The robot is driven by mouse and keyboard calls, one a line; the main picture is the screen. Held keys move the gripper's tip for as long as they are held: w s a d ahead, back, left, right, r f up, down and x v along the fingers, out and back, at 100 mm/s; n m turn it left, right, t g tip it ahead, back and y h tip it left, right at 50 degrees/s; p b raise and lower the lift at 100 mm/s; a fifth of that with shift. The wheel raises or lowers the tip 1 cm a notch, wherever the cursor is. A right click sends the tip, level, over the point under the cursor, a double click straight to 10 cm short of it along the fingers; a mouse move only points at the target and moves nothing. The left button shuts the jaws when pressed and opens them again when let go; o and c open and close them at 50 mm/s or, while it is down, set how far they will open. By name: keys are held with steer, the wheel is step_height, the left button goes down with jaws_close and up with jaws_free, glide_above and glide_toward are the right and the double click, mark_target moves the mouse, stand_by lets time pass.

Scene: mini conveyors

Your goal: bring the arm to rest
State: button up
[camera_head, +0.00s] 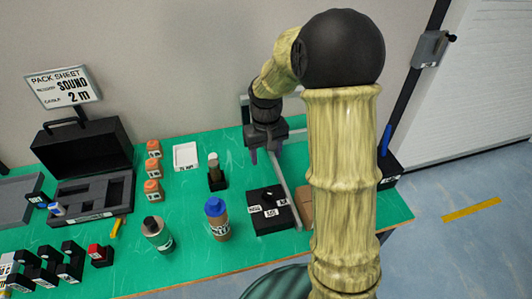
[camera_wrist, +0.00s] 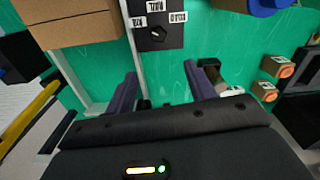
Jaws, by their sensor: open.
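My gripper (camera_head: 268,152) hangs above the back right part of the green table (camera_head: 185,238), in front of the wall, with my arm bent over from the right. Nothing is held. A black box with white labels (camera_head: 266,222) lies on the table below and in front of the gripper; it also shows in the wrist view (camera_wrist: 158,34). My own arm hides part of the table's right end.
Several orange-topped boxes (camera_head: 153,169) stand left of a white tray (camera_head: 186,156). An open black case (camera_head: 88,152) is at the left. A cardboard box (camera_wrist: 70,22) is near the gripper.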

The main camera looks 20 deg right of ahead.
steer(key=s+r+m+t, duration=0.1)
steer(key=s+t, duration=0.1)
steer(key=s, duration=1.3)
steer(key=shift+r+t, duration=0.3)
